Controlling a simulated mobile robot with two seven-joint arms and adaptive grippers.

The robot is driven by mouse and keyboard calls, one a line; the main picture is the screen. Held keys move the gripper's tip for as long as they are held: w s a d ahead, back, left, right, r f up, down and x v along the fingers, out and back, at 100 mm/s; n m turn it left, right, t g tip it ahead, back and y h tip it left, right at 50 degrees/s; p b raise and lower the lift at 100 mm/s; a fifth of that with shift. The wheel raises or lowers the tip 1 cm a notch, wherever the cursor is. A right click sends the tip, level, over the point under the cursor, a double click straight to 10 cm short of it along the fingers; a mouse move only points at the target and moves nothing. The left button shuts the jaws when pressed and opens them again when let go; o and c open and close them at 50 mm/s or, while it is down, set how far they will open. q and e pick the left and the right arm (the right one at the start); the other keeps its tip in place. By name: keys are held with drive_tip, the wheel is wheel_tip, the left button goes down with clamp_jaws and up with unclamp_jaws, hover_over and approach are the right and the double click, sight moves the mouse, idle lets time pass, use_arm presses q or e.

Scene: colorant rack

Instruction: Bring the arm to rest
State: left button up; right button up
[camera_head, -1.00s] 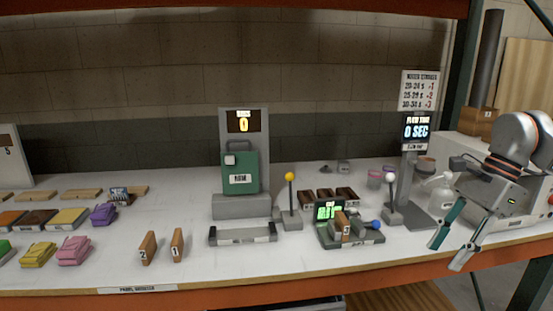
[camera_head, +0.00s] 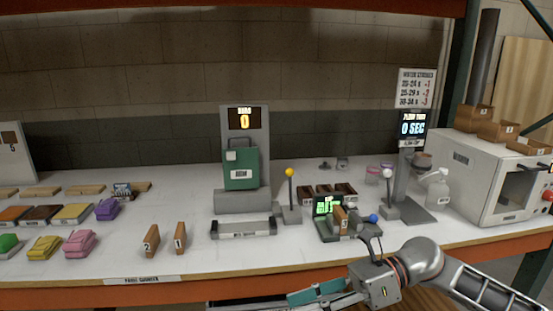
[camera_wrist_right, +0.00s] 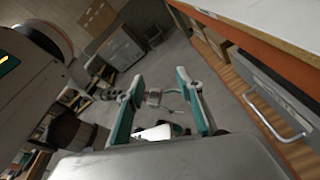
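My right arm comes in from the lower right of the head view and lies low in front of the table's front edge. My right gripper (camera_head: 298,302) points left there, partly cut off by the bottom of the picture. In the right wrist view its two teal and grey fingers (camera_wrist_right: 160,78) stand apart with nothing held between them. A small grey and teal part shows beyond them; I cannot tell what it is. My left gripper is not visible in the head view.
The table's orange front edge (camera_head: 60,300) runs beside the right arm. On the table stand a green canister (camera_head: 240,168), a grey box-shaped machine (camera_head: 478,180) and a white bottle (camera_head: 437,192).

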drive_tip(key=w+a+f+m+t+y, duration=0.15)
drive_tip(key=a+m+t+y, duration=0.3)
drive_tip(key=m+t, duration=0.85)
drive_tip(key=w+d+f+m+t+h, duration=0.1)
drive_tip(key=d+f+m+t+h, duration=0.25)
drive_tip(key=f+m, duration=0.45)
drive_tip(key=d+f+m+t+h, duration=0.2)
drive_tip(key=d+f+m+h, duration=0.25)
drive_tip(key=m, duration=0.75)
drive_tip(key=s+d+f+m+g+h, duration=0.2)
drive_tip(key=s+d+f+m+h, duration=0.2)
drive_tip(key=s+f, duration=0.4)
drive_tip(key=s+d+f+m+g+h, duration=0.3)
drive_tip(key=s+d+f+m+h, duration=0.2)
drive_tip(key=f, duration=0.9)
drive_tip(key=s+d+m, duration=0.2)
drive_tip(key=s+m, duration=0.1)
drive_tip(key=m, duration=0.1)
drive_tip(key=shift+s+d+m, duration=0.2)
drive_tip(key=shift+m, duration=0.1)
